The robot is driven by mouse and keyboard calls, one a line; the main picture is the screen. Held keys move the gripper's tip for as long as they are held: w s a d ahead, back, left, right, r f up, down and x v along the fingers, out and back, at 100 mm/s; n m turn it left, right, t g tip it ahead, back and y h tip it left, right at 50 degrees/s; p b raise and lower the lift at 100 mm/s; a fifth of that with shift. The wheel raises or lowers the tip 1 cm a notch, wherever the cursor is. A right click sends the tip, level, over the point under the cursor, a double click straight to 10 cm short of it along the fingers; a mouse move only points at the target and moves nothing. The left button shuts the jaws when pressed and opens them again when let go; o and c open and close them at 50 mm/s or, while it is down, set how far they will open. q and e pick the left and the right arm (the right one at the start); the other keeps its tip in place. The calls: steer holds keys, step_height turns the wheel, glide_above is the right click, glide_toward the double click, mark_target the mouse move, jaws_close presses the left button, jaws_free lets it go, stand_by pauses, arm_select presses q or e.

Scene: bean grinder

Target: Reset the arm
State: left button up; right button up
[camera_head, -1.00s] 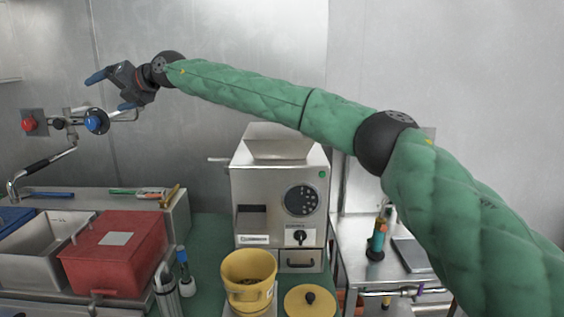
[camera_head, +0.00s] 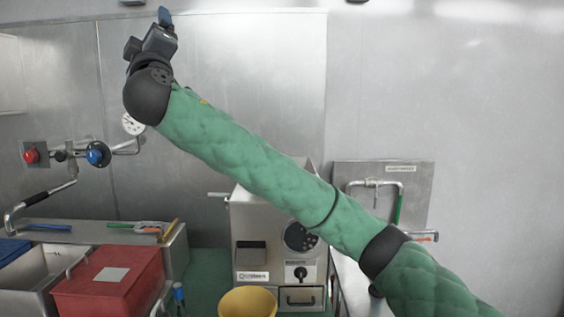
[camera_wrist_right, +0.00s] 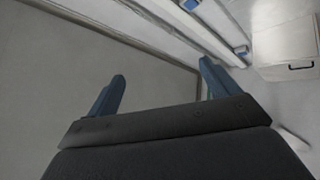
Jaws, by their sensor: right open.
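My right arm, in a green quilted sleeve, crosses the head view from the lower right to the upper left. My right gripper (camera_head: 160,30) is raised high at the upper left, in front of the metal wall, with a blue finger pointing up. In the right wrist view its two blue fingers (camera_wrist_right: 158,88) stand wide apart with nothing between them. My left gripper is not in view.
The steel grinder (camera_head: 262,240) stands below my arm, partly hidden by it. A yellow container (camera_head: 248,303), a red box (camera_head: 110,285), a metal sink (camera_head: 40,272) and a wall tap with red and blue knobs (camera_head: 97,154) are on the left and front. The upper right wall is clear.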

steer(key=w+d+f+m+g+h, duration=0.1)
steer(key=d+f+m+g+h, duration=0.25)
steer(key=d+f, duration=0.7)
steer(key=w+d+f+m+g+h, duration=0.25)
steer(key=d+f+m+h, duration=0.35)
steer(key=f, duration=0.7)
steer(key=s+d+f+m+g+y, duration=0.1)
steer(key=s+d+f+g, duration=0.15)
steer(key=d+f, duration=0.45)
steer(key=s+d+f+g+y, duration=0.1)
steer(key=s+d+f, duration=0.15)
steer(key=f, duration=0.95)
steer(key=s+d+f+m+g, duration=0.1)
steer(key=s+d+f+g, duration=0.15)
steer(key=d+f, duration=0.45)
steer(key=s+d+f+m+g+h, duration=0.1)
steer(key=s+d+f+g, duration=0.15)
steer(key=s+f, duration=0.75)
steer(key=s+d+f+m+g, duration=0.1)
steer(key=s+d+f+g, duration=0.3)
steer(key=f, duration=0.9)
steer(key=s+d+f+m+h, duration=0.1)
steer(key=s+d+f, duration=0.1)
steer(key=s+f, duration=0.85)
steer(key=s+f+g, duration=0.3)
steer(key=s+f, duration=0.6)
steer(key=s, duration=0.3)
steer(key=shift+f, duration=0.15)
steer(key=shift+y, duration=0.25)
